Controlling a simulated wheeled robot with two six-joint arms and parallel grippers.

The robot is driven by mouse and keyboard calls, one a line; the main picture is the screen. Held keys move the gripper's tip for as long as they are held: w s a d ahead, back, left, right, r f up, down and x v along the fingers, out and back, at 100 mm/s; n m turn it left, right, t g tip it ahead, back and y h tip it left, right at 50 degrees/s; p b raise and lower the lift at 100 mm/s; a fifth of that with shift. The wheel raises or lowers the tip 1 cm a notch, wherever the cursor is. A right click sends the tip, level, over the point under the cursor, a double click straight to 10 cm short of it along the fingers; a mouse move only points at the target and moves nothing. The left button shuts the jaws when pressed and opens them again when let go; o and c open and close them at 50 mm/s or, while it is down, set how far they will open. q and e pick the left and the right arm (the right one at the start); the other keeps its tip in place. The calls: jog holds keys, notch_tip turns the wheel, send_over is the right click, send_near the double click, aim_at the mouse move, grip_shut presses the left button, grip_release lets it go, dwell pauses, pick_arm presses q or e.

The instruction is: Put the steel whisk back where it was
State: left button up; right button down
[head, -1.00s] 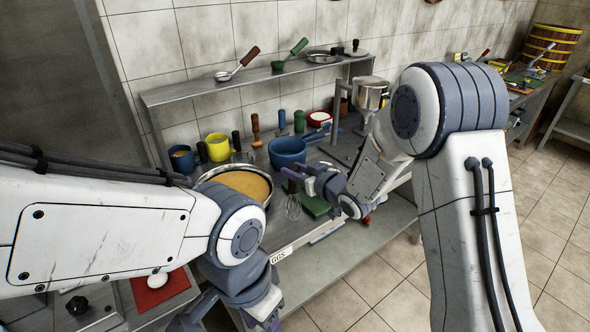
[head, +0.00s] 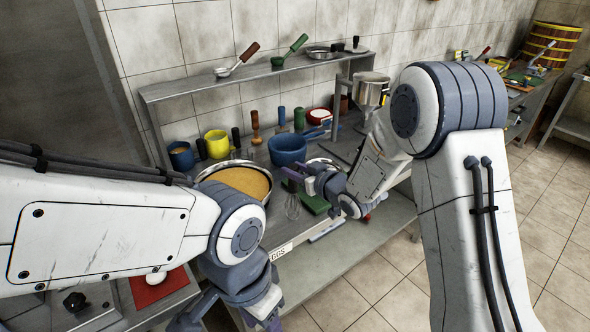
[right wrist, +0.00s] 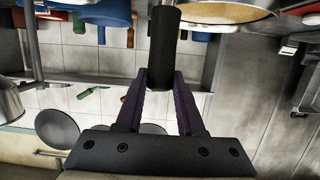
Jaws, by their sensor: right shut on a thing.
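The steel whisk (head: 292,207) hangs wires-down over the steel table (head: 276,235), right of the wide pan of yellow-brown contents (head: 240,181). My right gripper (head: 291,173) is shut on its handle, which shows as a black cylinder between the purple fingers in the right wrist view (right wrist: 164,40). Whether the wires touch the tabletop I cannot tell. My left gripper (head: 232,318) is low at the bottom edge, partly cut off and hidden by its arm, so its jaws cannot be judged.
A blue bowl (head: 287,150) stands just behind my right gripper. Several upright tool handles, a yellow cup (head: 217,145) and a blue cup (head: 181,157) line the back. A green block (head: 314,203) lies right of the whisk. A raised shelf (head: 230,84) runs along the wall.

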jog(key=shift+f, duration=0.25)
jog(key=shift+c, duration=2.2)
grip_release()
jog(key=b+v, duration=0.2)
jog(key=v, duration=0.8)
jog(key=shift+d, duration=0.2)
jog(key=shift+s+r, duration=0.1)
jog(key=shift+s, duration=0.05)
